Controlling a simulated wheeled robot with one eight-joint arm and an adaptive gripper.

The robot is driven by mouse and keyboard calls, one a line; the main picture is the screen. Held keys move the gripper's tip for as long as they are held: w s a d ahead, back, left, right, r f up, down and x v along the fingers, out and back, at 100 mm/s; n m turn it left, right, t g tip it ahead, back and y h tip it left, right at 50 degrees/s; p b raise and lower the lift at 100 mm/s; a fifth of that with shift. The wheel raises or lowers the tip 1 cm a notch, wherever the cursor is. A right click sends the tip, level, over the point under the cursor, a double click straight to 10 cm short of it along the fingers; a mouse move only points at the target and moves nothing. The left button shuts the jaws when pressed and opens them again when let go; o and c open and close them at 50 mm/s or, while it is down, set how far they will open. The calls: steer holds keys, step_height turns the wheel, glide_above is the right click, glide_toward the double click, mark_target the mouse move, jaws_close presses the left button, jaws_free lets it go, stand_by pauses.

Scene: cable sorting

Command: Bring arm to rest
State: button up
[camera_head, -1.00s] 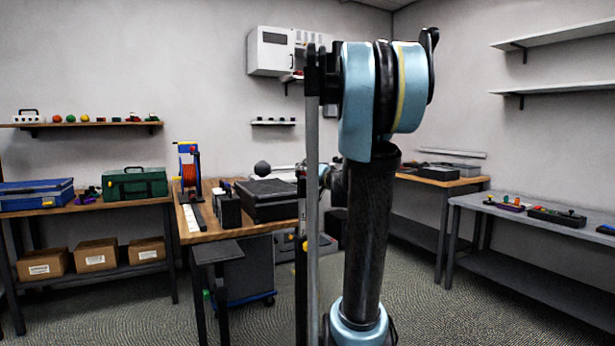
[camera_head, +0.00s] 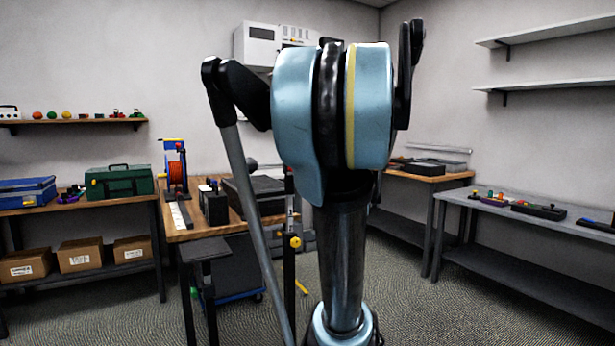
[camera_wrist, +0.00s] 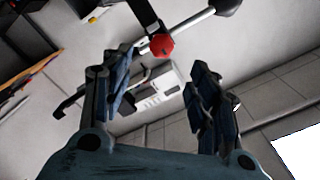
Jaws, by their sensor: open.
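My gripper (camera_wrist: 160,95) shows in the wrist view with its two dark, jointed fingers spread wide apart. It is open and nothing is held between the fingers. Beyond it the wrist view shows a tilted picture of wall and ceiling, with a white wall cabinet (camera_wrist: 161,96) behind the gap. In the head view my arm rises in the middle with its blue joint at the top. My gripper itself cannot be made out in the head view.
A green case (camera_head: 119,182) and a blue case (camera_head: 27,191) lie on the left bench. A grey bench (camera_head: 470,204) stands at right.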

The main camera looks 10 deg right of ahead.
steer(key=s+a+f+n+g+y, duration=0.1)
steer(key=s+a+f+n+g, duration=0.55)
steer(key=s+a+f, duration=0.8)
steer(key=s+d+f+g+h, duration=0.3)
steer(key=s+d+f+g, duration=0.1)
steer(key=s+f, duration=0.4)
steer(key=s+d+f+g+h, duration=0.3)
steer(key=s+d+f, duration=0.3)
steer(key=s+f, duration=0.3)
steer(key=shift+s+d+m+g+h, duration=0.25)
steer(key=shift+m+g, duration=0.2)
steer(key=shift+g, duration=0.3)
